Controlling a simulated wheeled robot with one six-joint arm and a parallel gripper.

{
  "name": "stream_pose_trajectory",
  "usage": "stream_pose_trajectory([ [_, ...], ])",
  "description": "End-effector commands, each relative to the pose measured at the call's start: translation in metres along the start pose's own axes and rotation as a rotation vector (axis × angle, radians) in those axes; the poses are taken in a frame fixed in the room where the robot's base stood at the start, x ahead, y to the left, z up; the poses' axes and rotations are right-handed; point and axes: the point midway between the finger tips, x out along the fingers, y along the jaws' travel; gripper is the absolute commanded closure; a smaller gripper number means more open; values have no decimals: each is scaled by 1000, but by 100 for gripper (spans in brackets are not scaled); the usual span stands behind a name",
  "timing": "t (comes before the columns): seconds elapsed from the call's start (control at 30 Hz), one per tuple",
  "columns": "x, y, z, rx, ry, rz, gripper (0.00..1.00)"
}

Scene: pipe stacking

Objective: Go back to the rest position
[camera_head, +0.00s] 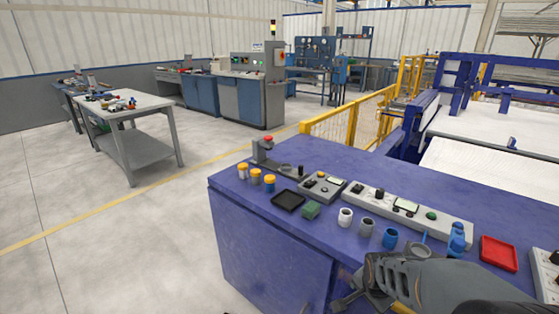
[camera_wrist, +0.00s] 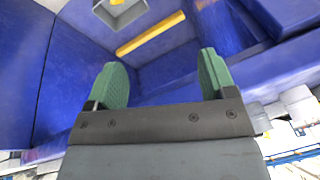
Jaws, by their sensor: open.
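My gripper shows in the wrist view (camera_wrist: 160,80) with its two green fingers wide apart and nothing between them. In the camera_head view my arm enters at the bottom right, and my gripper (camera_head: 345,297) is low at the front edge of the blue bench (camera_head: 330,165). Its fingertips are small and partly cut off there. Short pipe-like pieces stand upright on the bench, apart from my gripper: several yellow-topped ones (camera_head: 256,177), a white one (camera_head: 345,217), a grey one (camera_head: 367,227) and a blue one (camera_head: 390,238).
The bench also holds a black tray (camera_head: 288,200), a green block (camera_head: 311,211), a red tray (camera_head: 498,253), control boxes (camera_head: 410,210) and a blue bottle (camera_head: 457,238). A yellow railing (camera_head: 350,122) stands behind. Open floor (camera_head: 130,250) lies left, with a grey table (camera_head: 135,150) beyond.

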Motion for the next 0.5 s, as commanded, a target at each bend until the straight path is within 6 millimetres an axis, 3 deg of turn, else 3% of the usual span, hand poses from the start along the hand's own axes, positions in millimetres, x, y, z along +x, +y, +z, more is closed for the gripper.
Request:
stream_pose_trajectory([
  [0.03,-54,-11,-3,-109,4,-16,23],
  [0.2,-153,-23,8,-484,-9,-47,23],
  [0.33,-207,-25,18,-712,-17,-72,23],
  [0.5,-248,-24,28,-909,-24,-96,23],
])
